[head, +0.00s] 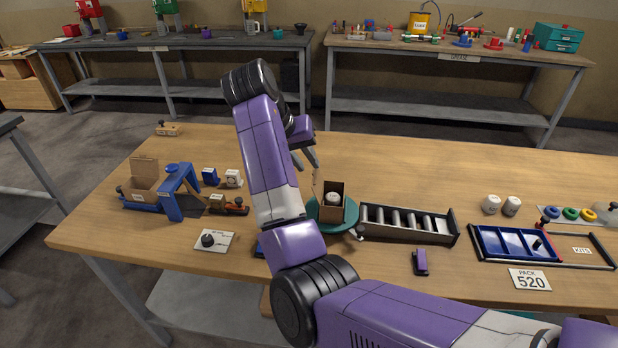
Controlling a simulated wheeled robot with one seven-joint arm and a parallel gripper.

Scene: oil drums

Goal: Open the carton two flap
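A small brown carton (325,214) stands on a green round turntable (349,222) near the middle of the table. Its top is at least partly open, and a white lidded item (333,198) shows inside. A thin flap stands up at its left side, partly beside my arm. My gripper (306,159) is above and behind the carton, apart from it. Its two fingers point down, with a gap between them and nothing visible in it. Another brown carton (141,190) with a raised flap stands at the left. I see no number on either carton.
A blue frame (174,187) stands at the left by a small card with a black knob (212,240). A roller conveyor (406,223) adjoins the turntable's right. A purple stapler-like item (420,262) and blue tray (513,243) lie right. The table's back middle is clear.

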